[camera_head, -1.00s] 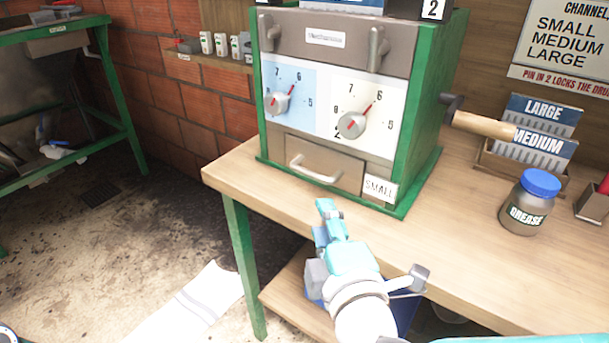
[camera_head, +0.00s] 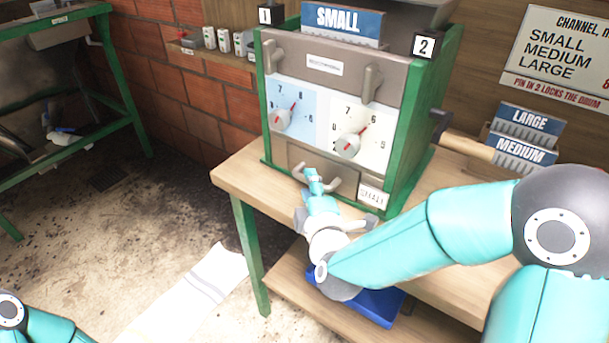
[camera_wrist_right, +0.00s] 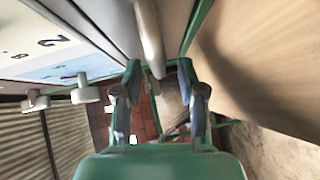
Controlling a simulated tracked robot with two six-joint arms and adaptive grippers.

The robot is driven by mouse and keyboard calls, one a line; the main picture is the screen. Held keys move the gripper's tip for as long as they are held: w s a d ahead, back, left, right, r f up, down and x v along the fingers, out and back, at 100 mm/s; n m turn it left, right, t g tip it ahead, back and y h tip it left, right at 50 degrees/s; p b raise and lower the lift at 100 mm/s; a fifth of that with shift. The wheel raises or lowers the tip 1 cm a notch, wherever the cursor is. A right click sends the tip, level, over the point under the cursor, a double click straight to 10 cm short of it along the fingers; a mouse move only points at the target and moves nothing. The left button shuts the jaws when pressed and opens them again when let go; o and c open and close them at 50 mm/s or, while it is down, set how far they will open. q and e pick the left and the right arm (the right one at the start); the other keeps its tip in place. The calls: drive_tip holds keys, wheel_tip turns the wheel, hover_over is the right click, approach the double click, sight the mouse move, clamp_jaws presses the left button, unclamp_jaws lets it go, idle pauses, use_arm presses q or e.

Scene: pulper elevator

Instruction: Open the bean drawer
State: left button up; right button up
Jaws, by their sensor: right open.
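The bean drawer (camera_head: 301,156) is a grey-brown front low on the green-sided machine, and it looks closed. Its pale curved handle (camera_head: 298,173) is partly hidden behind my right gripper (camera_head: 313,178). In the right wrist view the handle (camera_wrist_right: 150,38) is a pale bar at top centre, in line with the gap between the two fingertips of my right gripper (camera_wrist_right: 160,70). The fingers are apart, with one on either side of it. I cannot tell whether they touch it. Only part of my left arm shows at the lower left; its gripper is out of view.
The machine has two dials (camera_head: 349,144) above the drawer and a wooden-handled crank (camera_head: 466,147) at its right. The wooden bench (camera_head: 232,173) has a lower shelf holding a blue object (camera_head: 375,308).

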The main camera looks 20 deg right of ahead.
drive_tip(key=shift+w+d+f, duration=0.1)
drive_tip(key=shift+w, duration=0.95)
clamp_jaws()
